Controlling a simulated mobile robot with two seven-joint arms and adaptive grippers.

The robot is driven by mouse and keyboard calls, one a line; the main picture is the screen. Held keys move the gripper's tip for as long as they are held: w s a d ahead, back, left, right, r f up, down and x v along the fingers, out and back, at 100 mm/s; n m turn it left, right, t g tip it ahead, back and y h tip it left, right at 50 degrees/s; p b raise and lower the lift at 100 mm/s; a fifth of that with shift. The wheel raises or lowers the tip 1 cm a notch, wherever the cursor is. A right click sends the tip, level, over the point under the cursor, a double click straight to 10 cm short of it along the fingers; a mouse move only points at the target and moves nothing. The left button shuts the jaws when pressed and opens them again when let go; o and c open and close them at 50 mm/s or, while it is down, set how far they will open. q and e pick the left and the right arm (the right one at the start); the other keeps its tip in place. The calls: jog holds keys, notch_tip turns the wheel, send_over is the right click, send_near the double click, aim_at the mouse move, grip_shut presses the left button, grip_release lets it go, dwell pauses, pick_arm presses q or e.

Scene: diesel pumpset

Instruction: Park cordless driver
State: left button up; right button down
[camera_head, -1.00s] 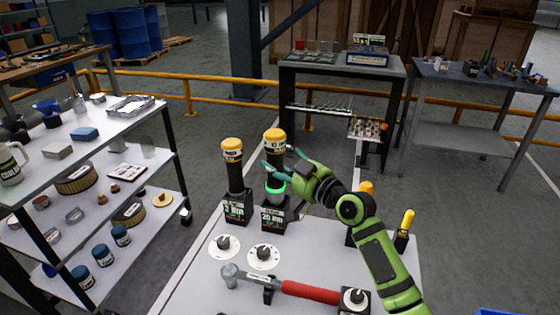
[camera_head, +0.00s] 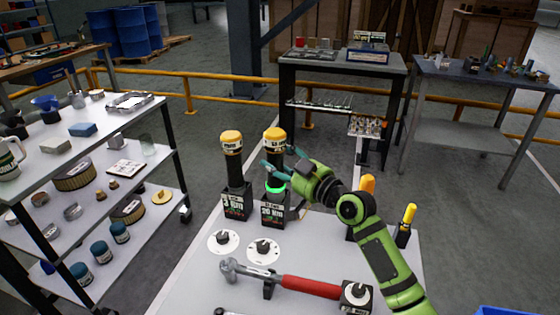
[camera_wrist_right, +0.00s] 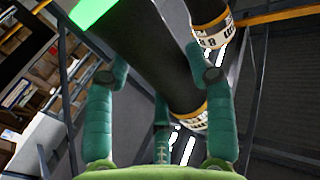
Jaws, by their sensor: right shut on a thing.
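A black cordless driver with a yellow cap (camera_head: 275,134) and a lit green ring stands upright at a black labelled block (camera_head: 273,215) on the grey bench. My right gripper (camera_head: 280,160) is shut on its black body, between cap and ring. In the right wrist view the driver (camera_wrist_right: 150,50) runs between the teal fingers, with part of the green ring at upper left. Its exact seating in the block cannot be told. A second similar driver (camera_head: 232,145) stands upright in its own block (camera_head: 236,207) to the left, apart from my fingers. My left gripper is not in view.
Two white dials (camera_head: 223,241) (camera_head: 263,251) and a red-handled wrench (camera_head: 310,287) lie in front of the blocks. Yellow-handled tools (camera_head: 406,222) stand at right beside my forearm.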

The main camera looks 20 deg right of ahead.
jog(key=shift+f+b, duration=0.9)
jog(key=shift+b, duration=0.15)
dwell(0.7)
jog(key=shift+c, duration=1.7)
grip_release()
jog(key=shift+s+f, duration=0.1)
jog(key=shift+f, duration=0.1)
jog(key=v, duration=1.2)
jog(key=shift+r, duration=0.15)
